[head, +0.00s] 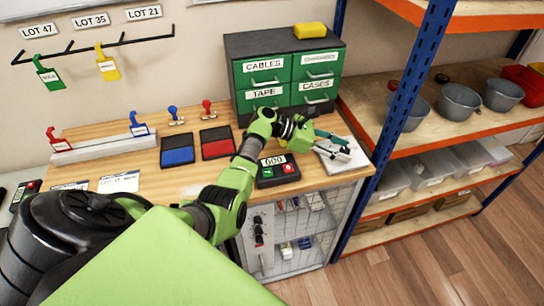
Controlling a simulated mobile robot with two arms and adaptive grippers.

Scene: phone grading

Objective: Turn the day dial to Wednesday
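My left arm reaches across the wooden workbench, and its gripper (346,150) is over the right end, above a pale pad or sheet (354,162). Its two fingers look apart, with nothing seen between them. No dial with readable day names shows in the head view. A small dark device (278,170) with a "000" display and a red and a green button lies on the bench just left of the gripper. Black knobs (258,230) sit on a panel below the bench front; their markings are too small to read. My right gripper is not in view.
A green drawer cabinet (284,84) stands behind the gripper, with a yellow block (310,30) on top. Blue (177,150) and red (216,142) ink pads lie left of the arm. Shelving with a blue post (398,125) and grey bowls (459,102) stands right.

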